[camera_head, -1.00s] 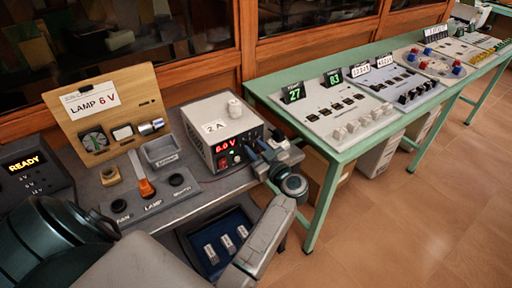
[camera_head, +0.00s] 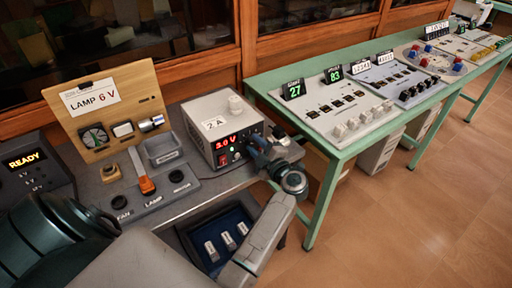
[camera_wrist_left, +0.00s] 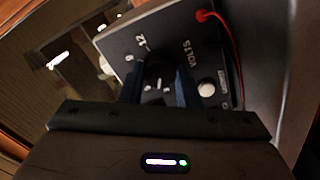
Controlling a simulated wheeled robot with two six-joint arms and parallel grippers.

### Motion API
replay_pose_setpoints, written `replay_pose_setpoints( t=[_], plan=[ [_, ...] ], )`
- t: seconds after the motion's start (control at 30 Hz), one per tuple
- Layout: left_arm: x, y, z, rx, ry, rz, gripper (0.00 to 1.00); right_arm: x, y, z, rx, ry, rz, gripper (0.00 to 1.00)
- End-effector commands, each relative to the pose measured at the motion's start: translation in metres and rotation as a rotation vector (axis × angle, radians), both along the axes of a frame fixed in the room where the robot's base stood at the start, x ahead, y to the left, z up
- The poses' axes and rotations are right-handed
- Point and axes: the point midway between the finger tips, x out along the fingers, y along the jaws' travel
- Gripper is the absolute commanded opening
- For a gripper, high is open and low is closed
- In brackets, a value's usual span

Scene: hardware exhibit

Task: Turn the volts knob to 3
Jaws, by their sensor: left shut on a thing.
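The power supply (camera_head: 222,112) is a pale box with a red lit display (camera_head: 226,142); its first digit is hard to read, followed by ".0 V". My left gripper (camera_head: 257,150) is at the right part of its front panel, its fingers shut around the volts knob. In the head view the fingers and wrist hide the knob. In the left wrist view the dark volts knob (camera_wrist_left: 156,84) sits between the two fingers of the gripper (camera_wrist_left: 158,88), near the printed word VOLTS and the number 12. My right gripper is not in view.
A wooden board (camera_head: 110,108) carries a "LAMP 6 V" card. An orange-handled lever (camera_head: 147,185) stands on the grey panel left of the supply. A blue-lined drawer (camera_head: 222,233) with several labelled pieces lies below. A green table (camera_head: 330,148) with panels stands to the right.

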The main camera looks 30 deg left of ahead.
Motion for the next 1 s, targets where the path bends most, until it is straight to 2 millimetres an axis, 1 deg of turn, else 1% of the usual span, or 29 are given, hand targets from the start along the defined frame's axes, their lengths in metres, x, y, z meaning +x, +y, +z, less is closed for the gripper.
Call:
replay_pose_setpoints(
  t=[0.1,0.3,0.4,0.63,1.0],
  plan=[
    [0.0,0.0,-0.003,-0.036,-0.084,0.0,0.07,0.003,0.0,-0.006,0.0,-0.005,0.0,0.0],
    [0.0,0.0,-0.003,-0.085,-0.202,-0.001,0.07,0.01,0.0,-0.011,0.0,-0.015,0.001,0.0],
    [0.0,0.0,-0.002,-0.103,-0.244,-0.001,0.07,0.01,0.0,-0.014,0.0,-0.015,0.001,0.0],
    [0.0,0.0,-0.001,-0.125,-0.299,-0.001,0.07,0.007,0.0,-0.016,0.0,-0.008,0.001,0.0],
    [0.0,0.0,-0.001,-0.131,-0.313,-0.001,0.07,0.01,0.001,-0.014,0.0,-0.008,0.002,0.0]
  ],
)
